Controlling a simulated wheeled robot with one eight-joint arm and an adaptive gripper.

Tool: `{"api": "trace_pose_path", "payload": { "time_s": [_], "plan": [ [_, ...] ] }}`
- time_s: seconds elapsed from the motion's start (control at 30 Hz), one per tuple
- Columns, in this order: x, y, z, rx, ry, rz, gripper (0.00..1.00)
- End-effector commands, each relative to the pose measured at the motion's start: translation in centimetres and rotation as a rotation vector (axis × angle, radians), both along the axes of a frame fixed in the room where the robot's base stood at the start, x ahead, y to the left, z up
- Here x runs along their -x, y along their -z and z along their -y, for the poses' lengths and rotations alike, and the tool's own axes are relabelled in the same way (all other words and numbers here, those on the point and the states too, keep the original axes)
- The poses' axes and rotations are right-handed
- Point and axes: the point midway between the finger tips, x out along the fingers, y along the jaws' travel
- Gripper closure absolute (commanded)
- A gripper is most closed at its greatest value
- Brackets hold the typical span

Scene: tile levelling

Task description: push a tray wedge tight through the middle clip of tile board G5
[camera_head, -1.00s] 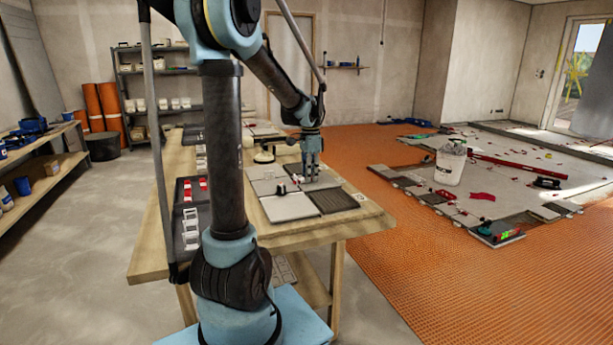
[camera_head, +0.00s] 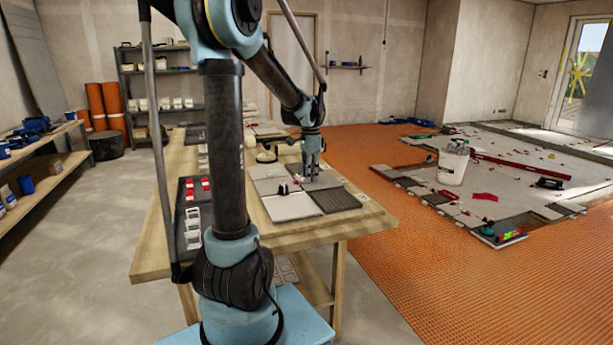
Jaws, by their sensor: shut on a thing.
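Small dark clips (camera_head: 283,189) stand upright near the middle joint; which is the middle one is hard to tell. My gripper (camera_head: 312,176) points down over the board, just right of the clips and low near the tile surface. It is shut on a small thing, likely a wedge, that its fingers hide. The parts tray (camera_head: 180,226) stands left on the bench with red wedges (camera_head: 190,184) and white pieces (camera_head: 192,222).
A pale round-topped tool (camera_head: 266,155) stands behind the board. My arm column hides part of the bench between the tray and the board. A white bucket (camera_head: 453,165) stands on the tiled floor at right. A shelf rack (camera_head: 150,90) stands at the back.

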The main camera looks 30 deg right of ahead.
Motion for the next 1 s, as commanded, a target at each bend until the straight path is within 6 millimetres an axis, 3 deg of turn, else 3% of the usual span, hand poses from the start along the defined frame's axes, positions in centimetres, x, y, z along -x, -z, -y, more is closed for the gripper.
{"api": "trace_pose_path", "payload": {
  "time_s": [1.0],
  "plan": [
    [-0.3, 0.0, -1.1, 0.000, -0.001, 0.000, 0.93]
  ]
}}
